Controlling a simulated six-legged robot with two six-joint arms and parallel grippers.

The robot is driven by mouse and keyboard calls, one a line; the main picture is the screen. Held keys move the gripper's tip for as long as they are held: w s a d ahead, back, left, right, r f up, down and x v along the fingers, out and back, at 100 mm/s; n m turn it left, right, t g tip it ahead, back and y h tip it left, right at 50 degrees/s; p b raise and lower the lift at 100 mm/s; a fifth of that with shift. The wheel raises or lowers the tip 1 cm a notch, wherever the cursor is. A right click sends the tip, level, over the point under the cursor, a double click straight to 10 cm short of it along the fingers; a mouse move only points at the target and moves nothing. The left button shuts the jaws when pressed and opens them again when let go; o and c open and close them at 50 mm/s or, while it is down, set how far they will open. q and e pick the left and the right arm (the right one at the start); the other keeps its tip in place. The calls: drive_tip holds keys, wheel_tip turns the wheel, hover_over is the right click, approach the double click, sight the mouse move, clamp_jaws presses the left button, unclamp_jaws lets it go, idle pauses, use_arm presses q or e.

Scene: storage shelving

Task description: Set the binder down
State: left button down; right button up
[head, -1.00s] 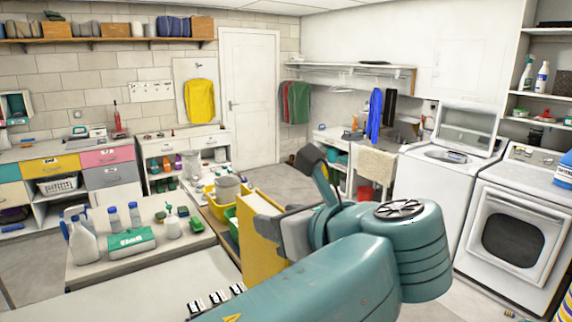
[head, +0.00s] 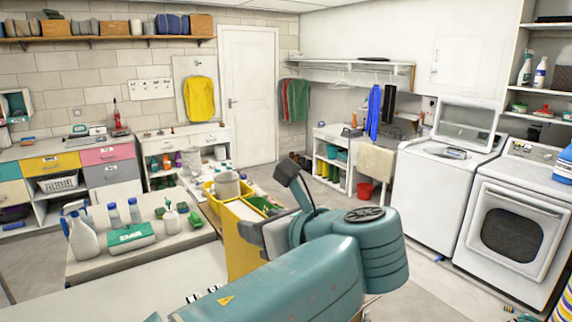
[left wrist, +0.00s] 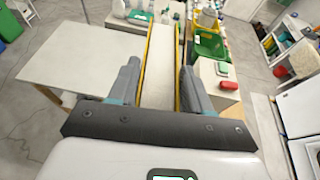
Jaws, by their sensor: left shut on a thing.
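The yellow binder (head: 240,257) with pale page edges is upright in front of me in the head view. My left gripper (head: 262,236) is shut on it, with my teal wrist partly covering it. In the left wrist view the binder (left wrist: 160,75) stands edge-on between the two dark fingers of my left gripper (left wrist: 158,88), with its white pages facing the camera and a yellow cover on each side. I cannot tell whether its lower edge touches any surface. My right gripper is not in view.
A pale table (head: 150,285) lies at the near left, with bare room. Beyond it, bottles and a green-and-white box (head: 131,237) stand on another tabletop. A yellow bin (head: 213,197) is just behind the binder. The washer (head: 440,190) and dryer (head: 515,225) stand at right.

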sight(248, 267)
use_arm(q)
drive_tip(key=shift+n+g+y, duration=0.4)
drive_tip(key=shift+y, duration=0.1)
drive_tip(key=w+a+f, duration=0.1)
drive_tip(key=f, duration=0.3)
drive_tip(key=w+a+f+b, duration=0.1)
drive_tip(key=f, duration=0.2)
drive_tip(key=w+a+f, duration=0.1)
drive_tip(key=f, duration=0.3)
drive_tip(key=shift+w+a+f+b, duration=0.2)
drive_tip(key=shift+a+f+b, duration=0.15)
drive_tip(key=shift+b, duration=0.05)
drive_tip(key=a+f+b, duration=0.2)
drive_tip(key=a+f, duration=0.3)
drive_tip(key=f, duration=0.9)
drive_tip(key=s+a+f+n, duration=0.1)
drive_tip(key=s+a+f, duration=0.2)
drive_tip(key=f, duration=0.6)
drive_tip(key=s+a+f+g+y+b, duration=0.1)
drive_tip(key=s+a+f, duration=0.3)
drive_tip(key=s+f, duration=0.4)
drive_tip(key=shift+s+f+n, duration=0.15)
drive_tip(key=shift+f+n, duration=0.25)
drive_tip(key=shift+f, duration=0.1)
drive_tip(key=shift+g, duration=0.3)
